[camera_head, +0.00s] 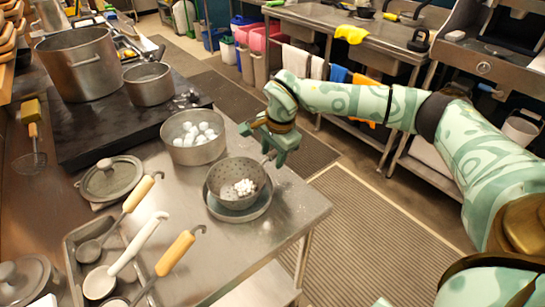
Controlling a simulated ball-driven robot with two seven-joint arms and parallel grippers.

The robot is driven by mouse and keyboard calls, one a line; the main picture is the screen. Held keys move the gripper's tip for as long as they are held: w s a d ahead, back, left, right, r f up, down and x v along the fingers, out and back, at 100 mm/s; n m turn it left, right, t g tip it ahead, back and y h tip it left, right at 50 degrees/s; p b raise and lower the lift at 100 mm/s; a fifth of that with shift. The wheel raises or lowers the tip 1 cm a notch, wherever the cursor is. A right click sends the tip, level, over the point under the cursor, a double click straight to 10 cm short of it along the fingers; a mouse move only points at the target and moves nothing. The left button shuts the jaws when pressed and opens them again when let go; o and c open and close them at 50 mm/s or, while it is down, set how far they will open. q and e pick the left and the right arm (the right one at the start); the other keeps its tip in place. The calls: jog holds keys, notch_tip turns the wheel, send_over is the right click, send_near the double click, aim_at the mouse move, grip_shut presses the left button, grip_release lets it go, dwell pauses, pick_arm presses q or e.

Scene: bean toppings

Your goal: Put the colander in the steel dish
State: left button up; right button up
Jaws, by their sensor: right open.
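The colander (222,188) is a grey perforated bowl with small white pieces in it, near the right edge of the steel counter. It sits over the shallow round steel dish (240,214), whose rim shows below and around the colander's front. The colander looks slightly tilted, and its contact with the dish's bottom is hidden. My right gripper (268,150) is open at the colander's far right rim, beside its short handle. Whether a finger touches the handle is unclear. My left gripper is not in view.
A steel pot (192,150) of white balls stands just behind the colander. A lid (110,178) and a tray of ladles (72,246) lie to the left. Larger pots (80,68) stand on the dark stove. The counter's front right corner is clear.

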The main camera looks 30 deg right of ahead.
notch_tip(320, 180, up, 10)
jog(key=s+p, duration=0.2)
jog(key=shift+f+p, duration=0.15)
jog(key=shift+p, duration=0.2)
